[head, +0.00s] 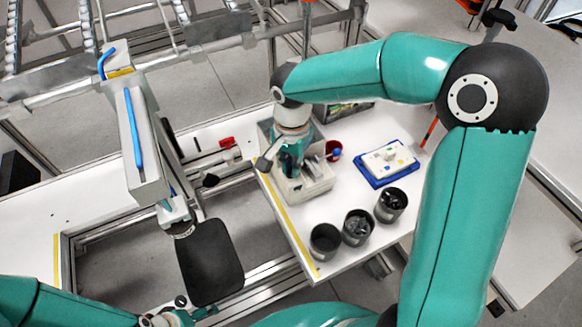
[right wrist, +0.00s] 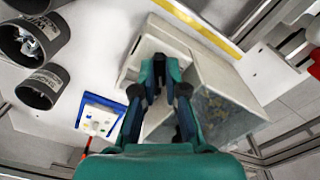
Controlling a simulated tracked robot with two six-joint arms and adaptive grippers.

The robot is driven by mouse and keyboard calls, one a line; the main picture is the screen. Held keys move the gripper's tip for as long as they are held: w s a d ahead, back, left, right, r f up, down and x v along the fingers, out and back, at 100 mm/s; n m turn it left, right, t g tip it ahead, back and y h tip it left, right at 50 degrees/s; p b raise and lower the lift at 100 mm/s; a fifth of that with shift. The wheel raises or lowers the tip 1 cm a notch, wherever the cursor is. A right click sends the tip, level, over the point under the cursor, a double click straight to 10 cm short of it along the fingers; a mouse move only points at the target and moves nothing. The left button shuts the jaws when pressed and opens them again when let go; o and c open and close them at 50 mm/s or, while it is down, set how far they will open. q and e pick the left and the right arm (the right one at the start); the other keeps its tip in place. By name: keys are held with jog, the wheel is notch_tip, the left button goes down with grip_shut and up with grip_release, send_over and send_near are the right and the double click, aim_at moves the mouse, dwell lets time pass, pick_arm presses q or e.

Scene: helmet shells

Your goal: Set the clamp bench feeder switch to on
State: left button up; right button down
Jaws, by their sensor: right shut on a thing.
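The clamp bench feeder appears to be the pale grey box unit (head: 310,186) on the white bench; it also shows in the right wrist view (right wrist: 205,100), with a clear-sided bin of small parts. My right gripper (head: 285,165) reaches down over it. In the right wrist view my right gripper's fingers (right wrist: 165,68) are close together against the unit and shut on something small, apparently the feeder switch. The switch itself is hidden behind the fingers. My left arm shows at the lower left of the head view; its gripper (head: 195,312) is too small and partly hidden to read.
A white box on a blue tray (head: 385,184) stands right of the feeder. Dark cups of parts (head: 357,228) line the bench's front. A red cup (head: 333,150) is beside the feeder. A grey box with a blue bar (head: 148,172) and rails stand left.

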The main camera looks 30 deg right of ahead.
jog(key=n+b, duration=0.1)
jog(key=n, duration=0.4)
jog(key=shift+w+n, duration=0.1)
jog(key=shift+n, duration=0.2)
jog(key=n, duration=0.5)
jog(key=shift+r+n, duration=0.1)
jog(key=shift+n, duration=0.2)
jog(key=c, duration=1.5)
grip_release()
notch_tip(320, 180, up, 12)
